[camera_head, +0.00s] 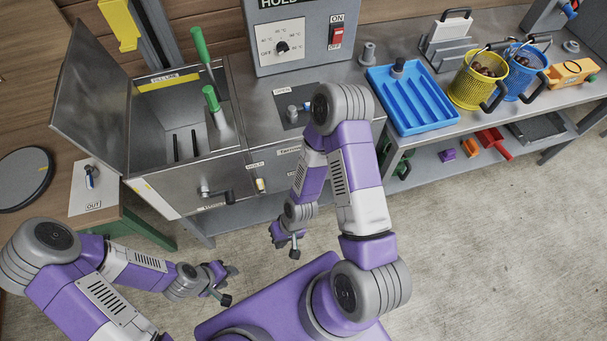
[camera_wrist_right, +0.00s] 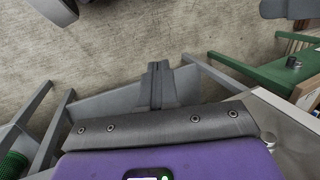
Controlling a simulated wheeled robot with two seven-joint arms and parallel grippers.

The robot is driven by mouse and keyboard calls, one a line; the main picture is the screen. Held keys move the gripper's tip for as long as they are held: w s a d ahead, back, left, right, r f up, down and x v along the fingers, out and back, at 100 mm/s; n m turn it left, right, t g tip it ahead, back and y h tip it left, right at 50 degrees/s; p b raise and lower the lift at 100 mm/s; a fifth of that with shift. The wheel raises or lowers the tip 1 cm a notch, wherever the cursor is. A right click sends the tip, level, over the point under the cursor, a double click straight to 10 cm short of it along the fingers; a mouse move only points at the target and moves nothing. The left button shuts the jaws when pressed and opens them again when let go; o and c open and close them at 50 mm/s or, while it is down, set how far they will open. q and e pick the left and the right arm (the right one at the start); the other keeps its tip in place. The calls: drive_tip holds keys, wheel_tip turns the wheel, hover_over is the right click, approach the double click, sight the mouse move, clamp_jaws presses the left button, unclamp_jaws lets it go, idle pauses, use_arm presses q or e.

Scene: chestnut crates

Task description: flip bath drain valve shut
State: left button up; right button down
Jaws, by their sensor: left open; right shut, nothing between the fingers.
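The bath is an open steel tank (camera_head: 145,140) with its lid raised to the left. On its lower front is a metal valve fitting (camera_head: 206,193) with a black lever (camera_head: 226,197), which appears to point right, roughly level. A small label below is too small to read. My left gripper (camera_head: 229,285) is open and empty, below the valve in the picture and apart from it. My right gripper (camera_head: 286,244) is shut and empty, below and right of the valve and clear of it. In the right wrist view its fingers (camera_wrist_right: 158,84) are together; the valve is not recognisable there.
A green-handled tool (camera_head: 213,105) leans in the tank. A blue tray (camera_head: 412,98), a yellow basket (camera_head: 478,82) and a blue basket (camera_head: 524,72) stand on the right bench. A small plate marked OUT (camera_head: 97,190) lies left. Open floor is in front.

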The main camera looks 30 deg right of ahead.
drive_tip(key=w+d+r+h, duration=0.3)
drive_tip(key=w+r, duration=0.5)
drive_tip(key=r, duration=0.3)
drive_tip(key=w+d+r+g+h, duration=0.1)
drive_tip(key=w+d+r+h, duration=0.1)
drive_tip(key=w+r+h, duration=0.3)
drive_tip(key=w+r, duration=0.4)
drive_tip(key=r, duration=0.3)
drive_tip(key=shift+w+d+b, duration=0.3)
drive_tip(key=shift+d, duration=0.1)
drive_tip(key=shift+f, duration=0.1)
drive_tip(key=d+b+x, duration=0.2)
drive_tip(key=b+x, duration=0.1)
drive_tip(key=x, duration=0.7)
drive_tip(key=d+r+b+x, duration=0.1)
drive_tip(key=d+b+x, duration=0.1)
drive_tip(key=x, duration=0.9)
drive_tip(key=shift+s+b, duration=0.4)
drive_tip(key=shift+b, duration=0.35)
drive_tip(key=shift+d, duration=0.1)
